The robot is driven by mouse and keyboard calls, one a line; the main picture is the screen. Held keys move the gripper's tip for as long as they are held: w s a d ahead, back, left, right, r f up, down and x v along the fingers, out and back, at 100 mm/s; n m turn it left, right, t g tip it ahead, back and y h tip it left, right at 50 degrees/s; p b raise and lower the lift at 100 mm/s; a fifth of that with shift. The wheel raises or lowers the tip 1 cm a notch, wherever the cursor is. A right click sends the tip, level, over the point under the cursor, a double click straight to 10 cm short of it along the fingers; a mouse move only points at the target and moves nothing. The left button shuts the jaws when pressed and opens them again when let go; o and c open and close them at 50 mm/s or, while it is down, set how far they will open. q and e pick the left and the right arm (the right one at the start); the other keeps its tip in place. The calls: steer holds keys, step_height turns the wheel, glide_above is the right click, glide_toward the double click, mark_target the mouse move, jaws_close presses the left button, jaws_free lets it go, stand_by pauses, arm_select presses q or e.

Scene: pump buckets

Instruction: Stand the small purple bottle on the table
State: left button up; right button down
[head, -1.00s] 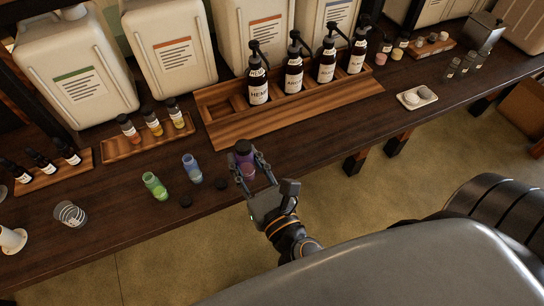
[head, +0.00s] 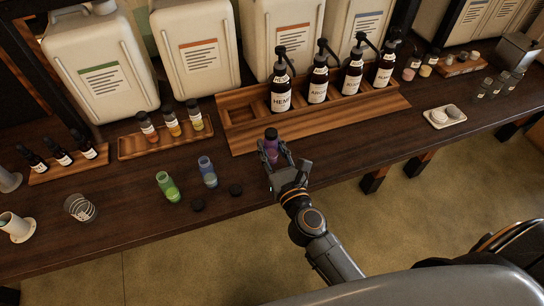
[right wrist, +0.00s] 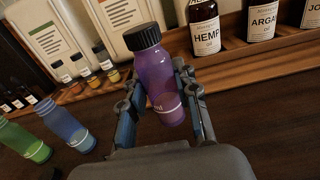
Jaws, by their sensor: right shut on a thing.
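The small purple bottle (head: 271,148) has a dark cap and shows large in the right wrist view (right wrist: 160,78). My right gripper (head: 279,160) is shut on it, one finger on each side of its body. In the right wrist view the bottle looks slightly tilted. The bottle is over the dark wooden table (head: 120,215), in front of the wooden pump rack. I cannot tell whether its base touches the table. My left gripper is not in view.
The pump rack (head: 330,125) holds several pump bottles behind. A white dish (head: 444,117) lies right. Table between rack and dish is clear.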

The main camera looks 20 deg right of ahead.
mark_target(275, 161)
steer(key=shift+w+d+f, duration=0.1)
steer(key=shift+w+f, duration=0.1)
steer(key=shift+f, duration=0.1)
steer(key=f+b, duration=0.2)
steer(key=f, duration=0.1)
steer(key=shift+w+d+f+b, duration=0.1)
steer(key=shift+w+f+b, duration=0.1)
steer(key=shift+b, duration=0.2)
steer(key=shift+f, duration=0.25)
steer(key=c, duration=1)
jaws_free()
steer(key=shift+r, duration=0.1)
steer(key=shift+r, duration=0.15)
